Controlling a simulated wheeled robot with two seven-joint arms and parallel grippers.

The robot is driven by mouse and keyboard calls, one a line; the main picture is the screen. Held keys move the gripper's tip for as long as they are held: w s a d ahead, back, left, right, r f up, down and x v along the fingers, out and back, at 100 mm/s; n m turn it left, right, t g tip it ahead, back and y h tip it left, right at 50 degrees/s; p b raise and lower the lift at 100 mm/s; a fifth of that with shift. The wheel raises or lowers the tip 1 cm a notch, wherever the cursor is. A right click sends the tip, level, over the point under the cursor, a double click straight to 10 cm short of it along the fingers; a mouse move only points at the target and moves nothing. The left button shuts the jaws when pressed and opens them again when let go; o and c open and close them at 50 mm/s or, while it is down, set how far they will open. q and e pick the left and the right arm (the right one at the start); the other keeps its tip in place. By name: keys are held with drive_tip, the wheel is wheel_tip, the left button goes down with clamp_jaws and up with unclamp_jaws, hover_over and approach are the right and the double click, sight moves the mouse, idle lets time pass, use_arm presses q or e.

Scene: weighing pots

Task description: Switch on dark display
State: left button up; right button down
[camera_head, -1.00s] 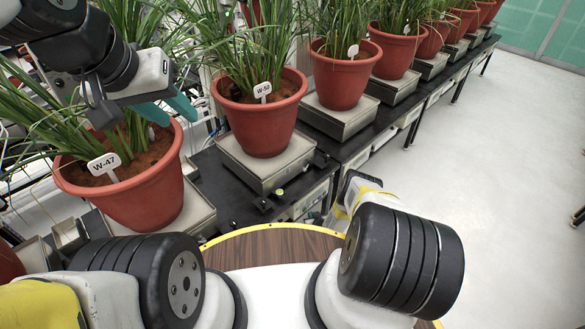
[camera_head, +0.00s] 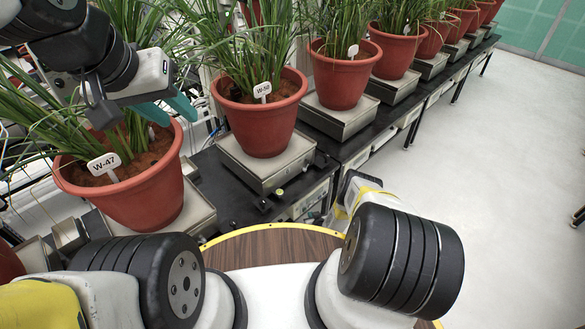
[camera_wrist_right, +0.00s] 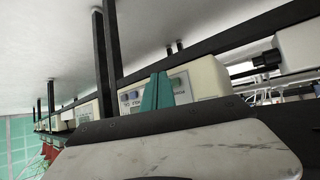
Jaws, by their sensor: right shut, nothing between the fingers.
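The indicator units are beige boxes under the bench edge. In the right wrist view one beige unit (camera_wrist_right: 203,80) stands just behind and right of my right gripper (camera_wrist_right: 157,78), whose teal fingers are shut and empty. The fingers overlap the panel in the picture; I cannot tell whether they touch it. I cannot make out a dark display. My right gripper is hidden in the head view.
Potted plants stand on metal scales along a black bench (camera_head: 235,190), including the pot marked W-58 (camera_head: 256,128) on its scale (camera_head: 268,172). Dark bench legs (camera_wrist_right: 104,60) stand near the units in the wrist view.

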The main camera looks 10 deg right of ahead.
drive_tip(key=shift+s+d, duration=0.1)
idle(0.3)
drive_tip(key=s+d, duration=0.1)
drive_tip(key=s, duration=0.1)
drive_tip(key=s+d, duration=0.2)
drive_tip(key=shift+s+d, duration=0.25)
drive_tip(key=shift+s, duration=0.05)
idle(2.1)
drive_tip(key=shift+s+d, duration=0.8)
drive_tip(key=shift+s, duration=0.25)
